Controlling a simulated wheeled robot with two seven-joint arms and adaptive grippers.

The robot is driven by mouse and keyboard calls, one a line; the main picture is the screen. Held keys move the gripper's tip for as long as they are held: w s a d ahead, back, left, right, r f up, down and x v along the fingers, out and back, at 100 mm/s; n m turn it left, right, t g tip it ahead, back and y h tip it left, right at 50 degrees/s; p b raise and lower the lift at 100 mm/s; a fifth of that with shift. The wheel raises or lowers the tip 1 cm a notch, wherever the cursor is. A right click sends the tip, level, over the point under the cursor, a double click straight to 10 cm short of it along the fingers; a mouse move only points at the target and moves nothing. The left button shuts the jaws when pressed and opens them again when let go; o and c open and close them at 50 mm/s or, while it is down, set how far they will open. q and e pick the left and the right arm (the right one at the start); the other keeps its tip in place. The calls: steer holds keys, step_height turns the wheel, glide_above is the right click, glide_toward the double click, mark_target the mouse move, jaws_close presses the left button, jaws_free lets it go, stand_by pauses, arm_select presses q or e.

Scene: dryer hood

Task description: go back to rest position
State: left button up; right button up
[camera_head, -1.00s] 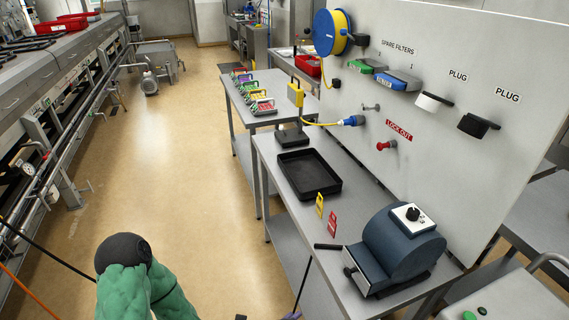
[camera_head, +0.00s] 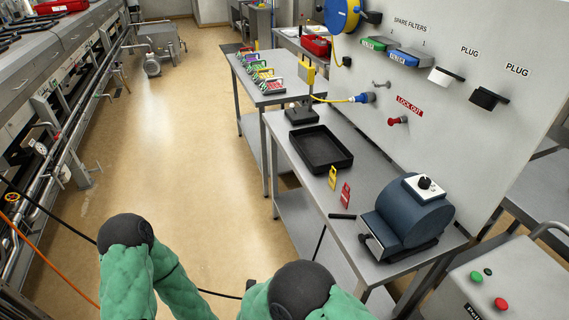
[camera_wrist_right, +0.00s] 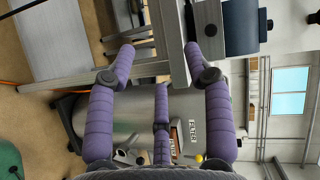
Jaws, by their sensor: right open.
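My right gripper (camera_wrist_right: 160,62) shows in the right wrist view with its purple padded fingers spread apart. It is open, with nothing held between the fingers. In the head view, two of my green-sleeved arm sections with black joints rise at the bottom edge, and neither gripper is visible there. My left gripper is out of view in both pictures.
A bench (camera_head: 362,243) with a blue machine (camera_head: 408,218) and a black tray (camera_head: 320,148) stands at the right, before a white panel (camera_head: 460,50). A control box (camera_head: 505,285) is at the lower right. The floor (camera_head: 185,130) in the middle is clear.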

steer(key=w+d+f+n+g+y, duration=0.2)
steer(key=f+n+y, duration=0.25)
steer(key=f, duration=0.35)
steer(key=w+d+f+n+g+y, duration=0.2)
steer(key=f+n+y, duration=0.2)
steer(key=f+n, duration=0.25)
steer(key=s+d+f+n+g+y, duration=0.1)
steer(key=s+f+n+g+y, duration=0.2)
steer(key=s, duration=0.5)
step_height(320, 180, down, 3)
steer(key=shift+s+d+r+n+g, duration=0.2)
steer(key=shift+d+n+g, duration=0.2)
steer(key=shift+n+g, duration=0.55)
steer(key=s+n+g, duration=0.1)
steer(key=s, duration=0.2)
steer(key=s+n+g+y, duration=0.1)
steer(key=s+n, duration=0.1)
steer(key=s, duration=0.1)
steer(key=s+d+n+g+y, duration=0.1)
steer(key=s, duration=0.2)
steer(key=shift+f+n+y, duration=0.25)
steer(key=shift+f+n, duration=0.1)
steer(key=shift+f, duration=0.05)
steer(key=shift+c, duration=0.3)
